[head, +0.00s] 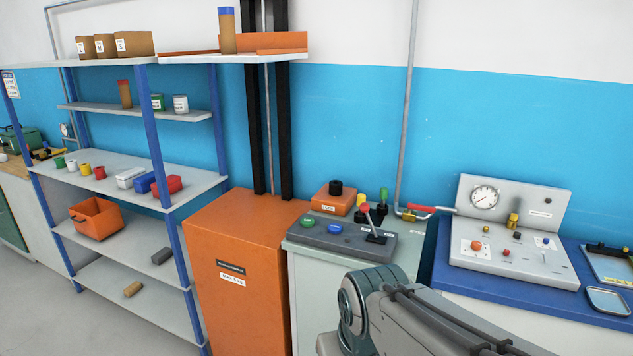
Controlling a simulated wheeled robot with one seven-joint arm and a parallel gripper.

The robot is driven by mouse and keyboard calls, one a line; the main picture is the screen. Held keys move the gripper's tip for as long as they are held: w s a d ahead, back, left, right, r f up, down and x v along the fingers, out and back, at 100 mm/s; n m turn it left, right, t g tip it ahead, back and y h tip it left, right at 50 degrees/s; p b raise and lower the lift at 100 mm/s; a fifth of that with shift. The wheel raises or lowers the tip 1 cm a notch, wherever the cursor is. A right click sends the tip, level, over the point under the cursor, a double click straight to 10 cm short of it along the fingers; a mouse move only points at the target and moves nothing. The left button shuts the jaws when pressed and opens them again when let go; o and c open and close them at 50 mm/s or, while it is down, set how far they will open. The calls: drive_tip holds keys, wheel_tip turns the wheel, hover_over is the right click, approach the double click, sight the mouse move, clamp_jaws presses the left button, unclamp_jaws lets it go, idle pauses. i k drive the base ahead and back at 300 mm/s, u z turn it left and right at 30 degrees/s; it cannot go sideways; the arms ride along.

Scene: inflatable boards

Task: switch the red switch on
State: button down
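A sloped light-grey control panel (522,227) stands on the blue-topped bench at the right. On it, a small red control (506,253) sits low near the middle, and a larger orange-red round button (476,245) sits on a white plate to its left. The small red control may be the red switch; its position, on or off, is too small to tell. A dark-grey box (335,238) left of the panel carries a lever with a red knob (365,208). My grey arm reaches in at the bottom right, in front of the cabinets; my gripper is not in view.
A red-handled valve (422,208) on a wall pipe stands between the box and panel. An orange cabinet (238,262) stands left of the grey cabinet. Blue-framed shelves (120,180) hold cups, bins and boxes. A shallow tray (608,302) lies right of the panel. Floor is clear at lower left.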

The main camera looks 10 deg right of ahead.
sight(364, 207)
drive_tip(key=i, duration=1)
drive_tip(key=z, duration=1.2)
